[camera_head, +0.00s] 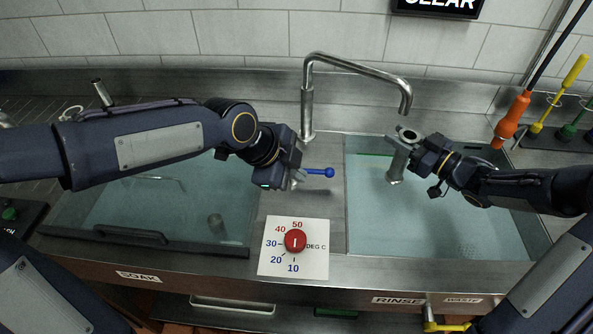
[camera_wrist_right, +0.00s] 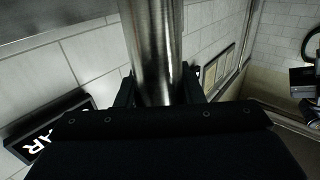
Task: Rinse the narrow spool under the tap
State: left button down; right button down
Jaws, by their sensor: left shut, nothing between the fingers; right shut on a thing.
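My right gripper (camera_head: 413,153) is shut on the narrow spool (camera_head: 397,163), a grey metal tube with a wider flanged top. It is slightly tilted over the rinse basin (camera_head: 440,225), its top just below the mouth of the tap (camera_head: 405,98). No water stream shows. In the right wrist view the spool (camera_wrist_right: 154,45) is a shiny cylinder rising from between the fingers. My left gripper (camera_head: 293,180) is shut and empty beside the blue tap lever (camera_head: 320,172); I cannot tell whether they touch.
A soak basin (camera_head: 110,215) with liquid lies left, with a small grey cylinder (camera_head: 215,223) in it. A white temperature panel with a red knob (camera_head: 295,241) sits between the basins. An orange-handled tool (camera_head: 512,118) and brushes stand at right. A sign (camera_head: 437,5) hangs above.

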aim_at(414, 145)
jog(key=shift+v, duration=2.7)
jog(key=shift+r, duration=0.1)
jog(key=s+d+r+p, duration=0.3)
jog(key=r+p, duration=0.1)
jog(key=shift+s, duration=0.35)
dwell(0.4)
